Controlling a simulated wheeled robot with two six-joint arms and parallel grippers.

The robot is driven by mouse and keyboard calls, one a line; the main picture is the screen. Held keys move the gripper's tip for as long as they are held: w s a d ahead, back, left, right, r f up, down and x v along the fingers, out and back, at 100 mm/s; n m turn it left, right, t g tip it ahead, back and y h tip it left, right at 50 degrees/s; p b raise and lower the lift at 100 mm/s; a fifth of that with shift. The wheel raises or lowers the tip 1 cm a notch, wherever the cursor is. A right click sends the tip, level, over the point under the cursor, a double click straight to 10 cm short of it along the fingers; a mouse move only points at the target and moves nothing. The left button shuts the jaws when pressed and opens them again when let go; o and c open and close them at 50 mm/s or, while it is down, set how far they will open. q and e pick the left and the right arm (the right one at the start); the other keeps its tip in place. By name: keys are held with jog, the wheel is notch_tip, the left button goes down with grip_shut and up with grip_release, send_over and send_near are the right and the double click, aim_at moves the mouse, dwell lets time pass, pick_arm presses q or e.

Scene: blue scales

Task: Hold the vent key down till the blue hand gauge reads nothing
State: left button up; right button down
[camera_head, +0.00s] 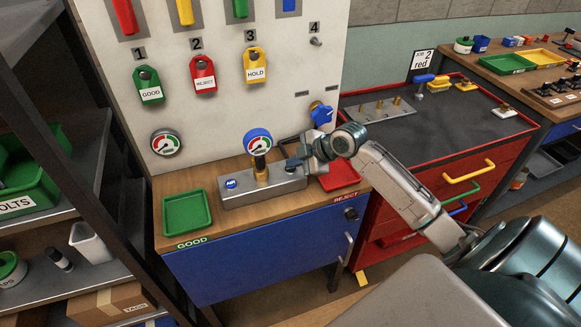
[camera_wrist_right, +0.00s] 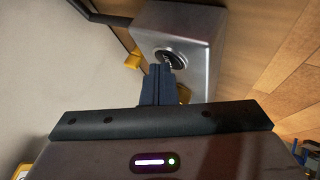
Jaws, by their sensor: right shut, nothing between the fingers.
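The blue-rimmed hand gauge (camera_head: 258,142) stands upright on a brass fitting on the grey metal block (camera_head: 238,199). Its dial faces me, but the needle is too small to read surely. A blue key marked AIR (camera_head: 231,184) is at the block's left end. My right gripper (camera_head: 294,164) is over the block's right end, shut and empty. In the right wrist view its fingertips (camera_wrist_right: 160,70) overlap the edge of a dark round key (camera_wrist_right: 171,57) with pale lettering, likely the vent key. I cannot tell whether they touch it. My left gripper is out of view.
A green tray (camera_head: 187,213) is left of the block and a red tray (camera_head: 341,175) right of it. A second gauge (camera_head: 165,142) is on the white panel behind, with tags hanging above. A blue knob (camera_head: 321,114) juts from the panel near my right gripper.

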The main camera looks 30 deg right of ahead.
aim_at(294, 169)
jog(key=shift+r, duration=0.1)
jog(key=shift+r+p, duration=0.7)
jog(key=shift+r, duration=0.1)
notch_tip(294, 169, up, 5)
jog(key=p, duration=0.4)
dwell(0.5)
